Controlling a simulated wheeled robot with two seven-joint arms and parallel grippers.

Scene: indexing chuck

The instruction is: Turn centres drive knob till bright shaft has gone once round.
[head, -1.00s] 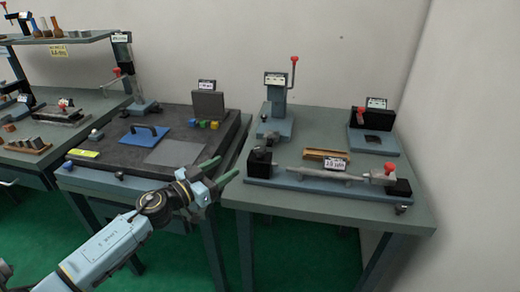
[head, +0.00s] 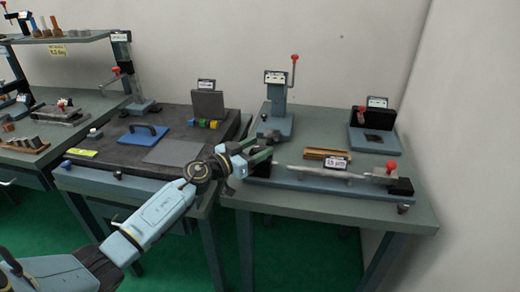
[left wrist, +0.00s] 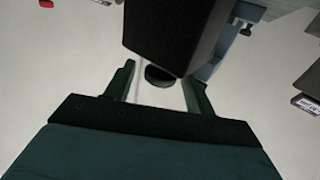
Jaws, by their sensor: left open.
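The bench centres have a long blue-grey bed (head: 330,186) on the right-hand table. The bright shaft (head: 315,173) lies along it, held between a dark block at the left and a tailstock with a red knob (head: 391,167) at the right. My left gripper (head: 262,157) is over the left end of the bed and hides most of the left block. In the left wrist view the black block (left wrist: 172,30) fills the top middle. A dark round knob (left wrist: 160,77) sits at its near end, between my open left fingers, with a gap on each side. My right gripper is out of view.
A wooden V-shaped rest (head: 327,154) and a small label plate (head: 337,163) stand behind the shaft. An upright press with a red-tipped lever (head: 278,100) stands behind my left gripper. A dark surface plate (head: 105,162) is on the left.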

